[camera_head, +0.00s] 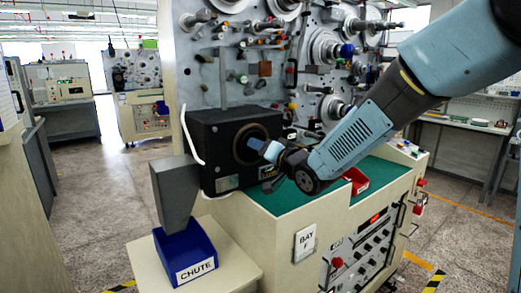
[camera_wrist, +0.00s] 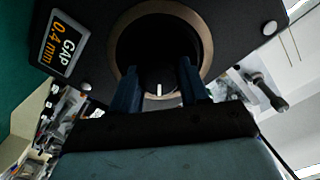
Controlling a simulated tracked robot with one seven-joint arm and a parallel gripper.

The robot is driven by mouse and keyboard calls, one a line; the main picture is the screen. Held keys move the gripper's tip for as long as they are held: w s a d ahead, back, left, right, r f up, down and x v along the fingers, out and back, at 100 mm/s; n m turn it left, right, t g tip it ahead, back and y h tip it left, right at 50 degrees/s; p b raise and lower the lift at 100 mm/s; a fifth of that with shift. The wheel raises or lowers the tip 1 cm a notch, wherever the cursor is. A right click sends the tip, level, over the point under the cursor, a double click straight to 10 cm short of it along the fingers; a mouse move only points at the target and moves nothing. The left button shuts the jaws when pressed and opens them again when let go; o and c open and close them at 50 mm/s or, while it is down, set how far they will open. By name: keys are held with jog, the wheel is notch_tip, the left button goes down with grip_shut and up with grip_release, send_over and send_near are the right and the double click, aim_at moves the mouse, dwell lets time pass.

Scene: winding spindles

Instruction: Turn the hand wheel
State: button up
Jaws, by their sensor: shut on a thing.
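A black box (camera_head: 212,135) stands on the green bench top, with a round opening in a brass-coloured ring (camera_head: 238,152) on its front. My gripper (camera_head: 258,146) reaches into this opening from the right. In the wrist view my gripper (camera_wrist: 158,70) has its two blue fingers inside the ring (camera_wrist: 204,33). A dark part with a short white mark (camera_wrist: 159,90) lies between the fingers and seems to be the hand wheel. The fingers are shut on it. Its outline is lost in shadow, so its full shape and turn cannot be told.
A label reading GAP 0.4 mm (camera_wrist: 61,43) is on the box. A grey funnel (camera_head: 175,190) and a blue CHUTE box (camera_head: 184,252) stand at the left front. A red tray (camera_head: 357,180) lies right of my gripper. A panel of spindles (camera_head: 225,65) rises behind.

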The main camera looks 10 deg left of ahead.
jog(key=m, duration=0.5)
jog(key=shift+w+d+m, duration=0.25)
jog(key=shift+m, duration=0.15)
jog(key=m, duration=0.4)
jog(key=shift+f+m, duration=0.1)
jog(key=shift+m, duration=0.3)
jog(key=shift+d, duration=0.1)
jog(key=o, duration=0.8)
jog(key=shift+w+f, duration=0.1)
jog(key=shift+w, duration=0.05)
jog(key=shift+o, duration=1.2)
jog(key=shift+s, duration=0.2)
jog(key=v, duration=1.3)
jog(key=shift+s, duration=0.25)
jog(key=shift+d, duration=0.1)
